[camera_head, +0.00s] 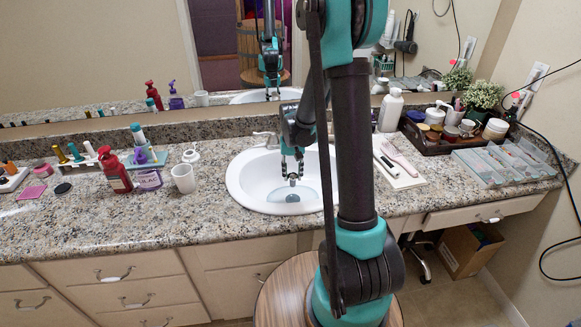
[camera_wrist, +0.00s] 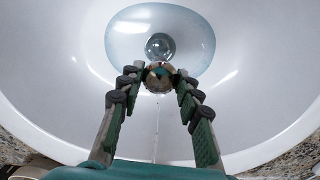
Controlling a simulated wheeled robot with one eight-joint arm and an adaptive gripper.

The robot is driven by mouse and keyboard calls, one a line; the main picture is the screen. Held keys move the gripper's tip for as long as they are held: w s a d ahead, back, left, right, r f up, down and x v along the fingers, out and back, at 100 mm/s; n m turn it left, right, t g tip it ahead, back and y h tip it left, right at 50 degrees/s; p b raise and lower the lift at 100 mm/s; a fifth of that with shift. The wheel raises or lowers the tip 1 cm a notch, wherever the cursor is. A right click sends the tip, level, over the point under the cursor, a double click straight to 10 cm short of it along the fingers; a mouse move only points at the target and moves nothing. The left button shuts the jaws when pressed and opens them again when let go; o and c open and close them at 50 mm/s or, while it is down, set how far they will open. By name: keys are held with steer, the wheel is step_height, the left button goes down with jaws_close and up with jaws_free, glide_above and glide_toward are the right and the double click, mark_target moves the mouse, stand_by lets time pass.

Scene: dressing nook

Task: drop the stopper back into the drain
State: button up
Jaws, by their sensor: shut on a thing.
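The stopper (camera_wrist: 157,76) is a small round metal piece between the fingertips of my gripper (camera_wrist: 158,78) in the wrist view. The gripper is shut on it and holds it over the white sink (camera_head: 252,195). The drain (camera_wrist: 160,46) is a round metal opening at the bottom of the basin, inside a bluish patch of water. In the wrist view the drain shows just beyond the stopper. In the head view the gripper (camera_head: 292,177) reaches down into the basin, with the drain (camera_head: 292,198) just below it. I cannot tell the exact gap between stopper and drain.
The faucet (camera_head: 266,140) stands at the sink's back rim. A white cup (camera_head: 183,178) and red bottle (camera_head: 114,170) stand left of the sink. A white tray (camera_head: 399,176) with a brush lies to the right. The front counter (camera_head: 110,225) is clear.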

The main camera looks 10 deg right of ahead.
mark_target(293, 185)
steer(key=shift+f, duration=2.7)
steer(key=shift+f, duration=1.95)
stand_by(0.5)
steer(key=o, duration=1.8)
steer(key=shift+r, duration=0.15)
steer(key=shift+r, duration=3.4)
